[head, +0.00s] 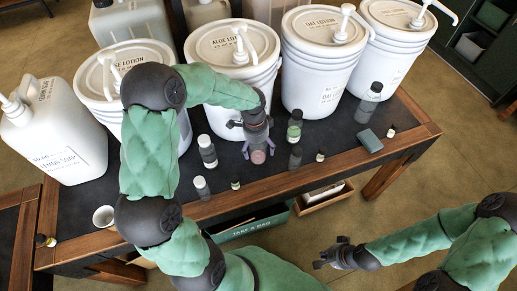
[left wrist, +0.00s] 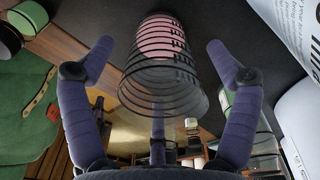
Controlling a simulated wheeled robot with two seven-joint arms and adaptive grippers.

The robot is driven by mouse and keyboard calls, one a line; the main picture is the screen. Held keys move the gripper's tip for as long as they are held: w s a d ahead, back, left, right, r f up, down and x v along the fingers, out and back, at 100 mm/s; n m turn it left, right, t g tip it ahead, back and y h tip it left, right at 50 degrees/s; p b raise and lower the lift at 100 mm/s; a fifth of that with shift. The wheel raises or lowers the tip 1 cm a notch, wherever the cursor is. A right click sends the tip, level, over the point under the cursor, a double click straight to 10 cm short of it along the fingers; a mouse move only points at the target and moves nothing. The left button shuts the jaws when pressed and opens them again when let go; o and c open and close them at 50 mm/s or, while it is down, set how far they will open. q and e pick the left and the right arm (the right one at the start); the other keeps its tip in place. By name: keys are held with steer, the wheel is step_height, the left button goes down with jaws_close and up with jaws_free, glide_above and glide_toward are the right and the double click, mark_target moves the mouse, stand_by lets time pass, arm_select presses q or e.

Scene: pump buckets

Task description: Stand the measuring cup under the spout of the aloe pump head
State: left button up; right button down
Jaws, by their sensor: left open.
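The measuring cup is clear with black graduation lines and a pinkish round end. In the left wrist view the measuring cup (left wrist: 163,75) lies between the two spread fingers, with a gap on each side. In the head view the cup (head: 258,157) shows just below my left gripper (head: 257,145), which is open, at the table in front of the aloe bucket. The aloe pump head (head: 241,45) stands on the lid of the white aloe lotion bucket (head: 225,90), behind my left gripper. My right gripper (head: 333,253) is off the table's front right; its fingers look spread and empty.
Bottles stand close by: a dark one (head: 207,152) left, a green-labelled one (head: 294,126) right. A grey block (head: 369,141) lies further right. A white cup (head: 104,216) is at the left front. Other pump buckets, like the oat one (head: 317,75), line the back.

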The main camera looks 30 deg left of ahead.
arm_select(q)
steer(key=r, duration=0.2)
steer(key=r+p, duration=0.1)
steer(key=r, duration=0.2)
steer(key=shift+a+r+p, duration=0.25)
steer(key=shift+r+p, duration=0.05)
